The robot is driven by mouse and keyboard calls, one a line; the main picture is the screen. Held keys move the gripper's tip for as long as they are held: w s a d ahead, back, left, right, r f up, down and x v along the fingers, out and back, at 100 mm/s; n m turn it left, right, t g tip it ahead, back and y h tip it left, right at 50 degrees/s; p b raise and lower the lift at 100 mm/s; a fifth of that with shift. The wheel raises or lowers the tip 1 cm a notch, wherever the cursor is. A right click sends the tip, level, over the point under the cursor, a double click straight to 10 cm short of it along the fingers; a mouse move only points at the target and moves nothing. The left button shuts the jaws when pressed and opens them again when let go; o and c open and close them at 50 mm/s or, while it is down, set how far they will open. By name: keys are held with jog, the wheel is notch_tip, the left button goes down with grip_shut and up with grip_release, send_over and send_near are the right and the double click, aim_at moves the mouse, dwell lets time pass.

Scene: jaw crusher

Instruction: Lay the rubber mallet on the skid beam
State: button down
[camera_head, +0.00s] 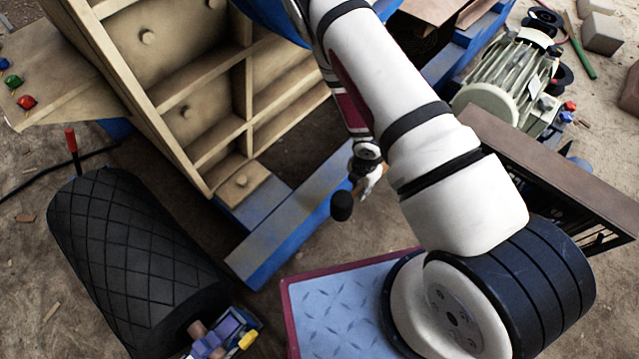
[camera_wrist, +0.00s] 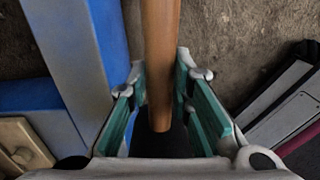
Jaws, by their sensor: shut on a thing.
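The rubber mallet has a round black head (camera_head: 341,205) and a brown wooden handle (camera_wrist: 160,50). My gripper (camera_head: 367,178) is shut on the mallet's handle, with the green finger pads on either side of it in the wrist view (camera_wrist: 160,100). In the head view the handle is mostly hidden behind my gripper and arm. The blue skid beam (camera_head: 290,222) runs diagonally at the foot of the crusher, to the left of my gripper. In the wrist view the beam (camera_wrist: 85,50) lies left of the handle, apart from it.
The tan ribbed crusher body (camera_head: 195,95) rises behind the beam. A black patterned roller (camera_head: 125,250) lies at the left. A red-edged tread-plate platform (camera_head: 335,295) is in front. A motor (camera_head: 510,85) stands at the upper right. Bare dirt lies between beam and platform.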

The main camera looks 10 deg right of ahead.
jog(key=shift+s+n, duration=0.1)
jog(key=shift+n, duration=0.3)
jog(key=w, duration=0.5)
jog(key=b, duration=0.2)
send_over(339, 167)
jog(key=shift+w+a+f, duration=0.1)
jog(key=shift+f, duration=0.75)
jog(key=shift+f+b, duration=1)
jog(key=shift+f, duration=0.8)
jog(key=shift+r, duration=0.1)
jog(key=c, duration=1.4)
grip_release()
jog(key=shift+c, duration=0.2)
